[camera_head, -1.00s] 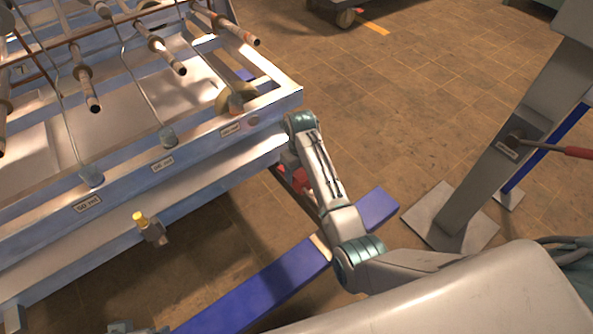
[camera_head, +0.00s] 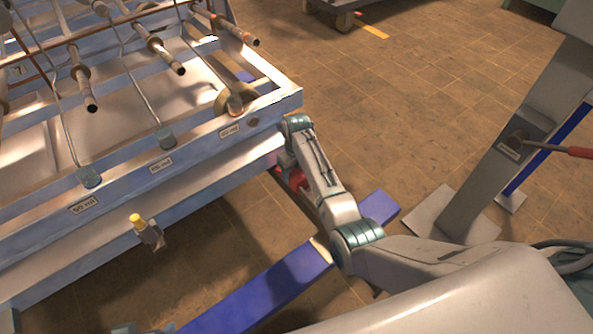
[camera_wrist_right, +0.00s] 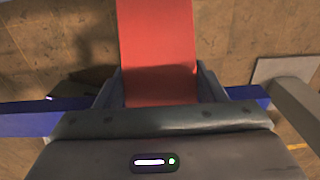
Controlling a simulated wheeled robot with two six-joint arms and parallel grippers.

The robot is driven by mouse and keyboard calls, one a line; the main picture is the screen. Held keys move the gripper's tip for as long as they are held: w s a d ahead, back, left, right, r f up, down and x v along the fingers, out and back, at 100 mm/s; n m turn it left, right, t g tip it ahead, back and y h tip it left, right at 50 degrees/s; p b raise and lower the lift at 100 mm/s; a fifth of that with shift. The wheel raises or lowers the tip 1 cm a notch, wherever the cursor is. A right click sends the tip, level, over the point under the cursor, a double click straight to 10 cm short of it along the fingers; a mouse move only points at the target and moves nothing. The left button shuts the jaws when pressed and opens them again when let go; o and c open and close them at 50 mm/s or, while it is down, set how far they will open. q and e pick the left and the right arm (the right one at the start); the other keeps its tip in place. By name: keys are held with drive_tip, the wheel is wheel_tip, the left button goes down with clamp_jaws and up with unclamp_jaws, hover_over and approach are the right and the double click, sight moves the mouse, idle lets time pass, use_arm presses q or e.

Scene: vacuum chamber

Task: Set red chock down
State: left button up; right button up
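The red chock (camera_wrist_right: 157,45) fills the upper middle of the right wrist view as a flat red block. My right gripper (camera_wrist_right: 158,82) has one finger on each side of it and is shut on it. In the head view a small red part of the chock (camera_head: 298,180) shows beside my right arm, below the frame's near right corner. The arm hides the rest of it and most of the gripper. I cannot tell whether the chock touches the floor.
A metal frame (camera_head: 200,165) with pipes and labelled rails stands at the left. A yellow-capped fitting (camera_head: 137,219) sticks out from its side. A blue floor beam (camera_head: 265,290) runs below my right arm. A grey post (camera_head: 500,165) stands at the right. The tiled floor (camera_head: 400,110) behind is open.

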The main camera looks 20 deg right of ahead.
sight(296, 170)
drive_tip(key=o, duration=0.4)
drive_tip(key=shift+o, duration=0.2)
drive_tip(key=shift+r, duration=0.1)
